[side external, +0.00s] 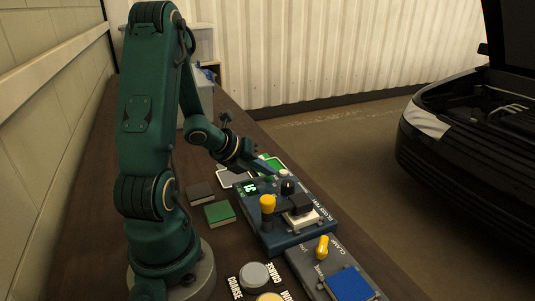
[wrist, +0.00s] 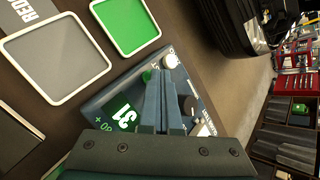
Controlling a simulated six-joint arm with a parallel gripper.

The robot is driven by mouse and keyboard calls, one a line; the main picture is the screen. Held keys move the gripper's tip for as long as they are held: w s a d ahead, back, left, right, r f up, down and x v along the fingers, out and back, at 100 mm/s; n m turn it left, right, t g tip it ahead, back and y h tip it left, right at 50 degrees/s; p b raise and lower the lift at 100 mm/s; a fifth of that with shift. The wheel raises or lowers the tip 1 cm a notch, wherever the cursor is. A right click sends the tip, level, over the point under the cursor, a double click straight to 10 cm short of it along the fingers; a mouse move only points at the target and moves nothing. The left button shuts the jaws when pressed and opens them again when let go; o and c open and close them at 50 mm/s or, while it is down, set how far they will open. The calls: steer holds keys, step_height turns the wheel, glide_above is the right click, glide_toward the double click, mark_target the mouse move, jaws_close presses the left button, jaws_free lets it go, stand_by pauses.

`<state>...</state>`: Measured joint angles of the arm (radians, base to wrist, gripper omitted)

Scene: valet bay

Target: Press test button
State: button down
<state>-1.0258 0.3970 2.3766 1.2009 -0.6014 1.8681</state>
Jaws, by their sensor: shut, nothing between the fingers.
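The blue gloss unit (side external: 272,242) stands on the dark bench, with a lit green display (side external: 250,187). In the wrist view the display (wrist: 124,118) seems to read 31. My gripper (side external: 270,177) is shut and empty, low over the far end of this unit. In the wrist view my gripper's fingertips (wrist: 163,72) lie close to a small green button (wrist: 147,76) and a white round button (wrist: 170,60). I cannot read which is the test button, nor tell whether the fingertips touch the unit. My fingers hide part of its top.
A yellow-topped knob (side external: 267,202) and a black knob (side external: 288,187) stand up from the unit. A clamp panel with a blue pad (side external: 350,285) lies nearer. Green (side external: 219,213) and dark (side external: 200,193) blocks lie left. A green tray (wrist: 125,24) and a grey tray (wrist: 50,58) lie beyond.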

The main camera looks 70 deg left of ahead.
steer(key=shift+r, duration=0.8)
step_height(320, 180, up, 5)
steer(key=shift+r, duration=0.1)
stand_by(0.6)
stand_by(0.4)
